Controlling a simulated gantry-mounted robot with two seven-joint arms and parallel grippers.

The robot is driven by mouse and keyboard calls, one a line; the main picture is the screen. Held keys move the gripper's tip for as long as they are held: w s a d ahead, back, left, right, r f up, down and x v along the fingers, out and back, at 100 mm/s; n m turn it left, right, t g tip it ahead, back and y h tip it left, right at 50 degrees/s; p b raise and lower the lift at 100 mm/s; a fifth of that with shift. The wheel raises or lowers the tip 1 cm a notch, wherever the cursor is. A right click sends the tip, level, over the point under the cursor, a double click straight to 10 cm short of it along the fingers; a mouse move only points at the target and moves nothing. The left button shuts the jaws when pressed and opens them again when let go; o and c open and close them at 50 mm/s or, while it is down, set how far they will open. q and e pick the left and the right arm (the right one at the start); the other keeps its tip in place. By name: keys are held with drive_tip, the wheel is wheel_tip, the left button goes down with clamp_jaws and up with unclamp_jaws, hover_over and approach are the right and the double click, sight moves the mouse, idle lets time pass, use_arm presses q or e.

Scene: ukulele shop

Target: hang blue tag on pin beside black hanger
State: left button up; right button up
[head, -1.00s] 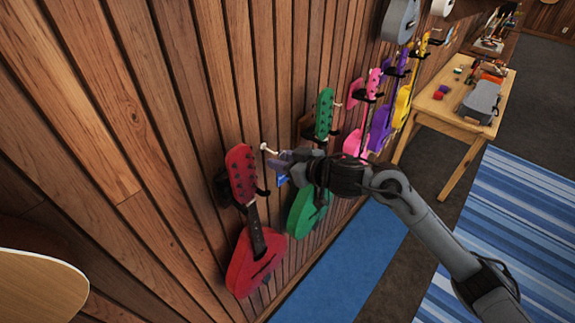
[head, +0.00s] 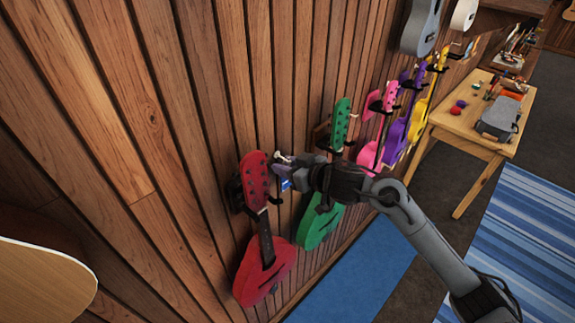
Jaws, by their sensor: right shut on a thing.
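The blue tag (head: 286,184) is small and hangs at the underside of my right gripper (head: 283,167), which is shut on it. A pale pin (head: 279,155) sticks out from the wooden wall, right at my fingertips. I cannot tell whether the tag touches the pin. A black hanger (head: 235,194) holds the red ukulele (head: 266,262) just left of the pin. My left gripper is not in view.
A green ukulele (head: 318,224) hangs behind my right wrist. Pink (head: 370,156), purple (head: 394,142) and yellow (head: 420,118) ukuleles hang farther along the wall. A wooden table (head: 452,121) stands at the upper right.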

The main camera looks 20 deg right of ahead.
idle(0.4)
drive_tip(key=o, duration=1.2)
drive_tip(key=shift+c, duration=0.2)
drive_tip(key=v, duration=1)
drive_tip(key=s+a+f+m+g+p, duration=0.25)
drive_tip(key=s+a+f, duration=0.25)
drive_tip(key=s+f, duration=0.3)
drive_tip(key=s+a+f+m+g+p, duration=0.1)
drive_tip(key=s+a+f+m+p, duration=0.15)
drive_tip(key=s+a+f, duration=0.4)
drive_tip(key=s+d+f+n+g+h+p, duration=0.1)
drive_tip(key=s+d+f+g+h, duration=0.1)
drive_tip(key=s+d, duration=0.3)
drive_tip(key=s+d+f+g+h+p, duration=0.2)
drive_tip(key=s+d+g+h, duration=0.1)
drive_tip(key=s, duration=0.9)
drive_tip(key=d+h, duration=0.1)
drive_tip(key=d, duration=0.1)
drive_tip(key=shift+d+n+p, duration=0.3)
drive_tip(key=shift+n, duration=0.1)
